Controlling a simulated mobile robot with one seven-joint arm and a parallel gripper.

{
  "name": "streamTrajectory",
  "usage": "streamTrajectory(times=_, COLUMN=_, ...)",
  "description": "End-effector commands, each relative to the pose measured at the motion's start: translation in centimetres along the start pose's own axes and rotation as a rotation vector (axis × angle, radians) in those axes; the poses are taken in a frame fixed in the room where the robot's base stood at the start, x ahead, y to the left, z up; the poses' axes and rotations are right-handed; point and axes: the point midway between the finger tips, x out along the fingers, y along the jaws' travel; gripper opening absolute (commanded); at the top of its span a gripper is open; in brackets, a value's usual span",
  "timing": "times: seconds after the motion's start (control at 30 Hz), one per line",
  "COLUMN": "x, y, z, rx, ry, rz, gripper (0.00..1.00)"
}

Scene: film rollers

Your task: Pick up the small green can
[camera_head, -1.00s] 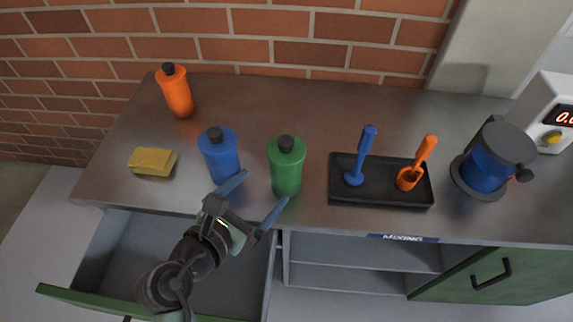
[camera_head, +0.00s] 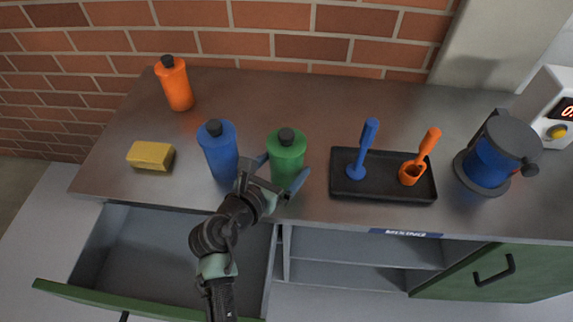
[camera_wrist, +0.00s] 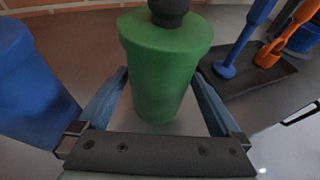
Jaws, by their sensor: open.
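The green can (camera_head: 287,157), with a black cap, stands upright on the counter between a blue bottle and a black tray. My gripper (camera_head: 282,176) is open with a finger on each side of the can. In the wrist view the green can (camera_wrist: 164,68) rises between the two blue-grey fingers of my gripper (camera_wrist: 158,100). The fingers look apart from the can's sides. The can's lower front is partly hidden by my gripper in the head view.
The blue bottle (camera_head: 219,152) stands close on the left of my gripper. The black tray (camera_head: 385,193) with a blue and an orange tool is on the right. An orange bottle (camera_head: 176,86) and yellow sponge (camera_head: 151,155) are farther left. An open drawer (camera_head: 170,245) lies below the counter.

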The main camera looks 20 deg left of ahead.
Motion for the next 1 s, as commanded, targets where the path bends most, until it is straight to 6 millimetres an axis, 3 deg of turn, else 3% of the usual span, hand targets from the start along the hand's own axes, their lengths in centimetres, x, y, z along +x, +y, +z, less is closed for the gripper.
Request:
streamTrajectory(times=0.13, x=1.6, y=0.0, z=0.0, rx=0.003, ry=0.0, rz=0.0, gripper=1.0)
streamTrajectory(times=0.4, x=1.7, y=0.0, z=0.1, rx=0.002, ry=0.0, rz=0.001, gripper=0.98)
streamTrajectory(times=0.9, x=1.7, y=0.1, z=0.0, rx=0.002, ry=0.0, rz=0.001, gripper=0.08)
streamTrajectory(times=1.0, x=1.7, y=0.1, z=0.3, rx=0.003, ry=-0.004, rz=0.003, gripper=0.0)
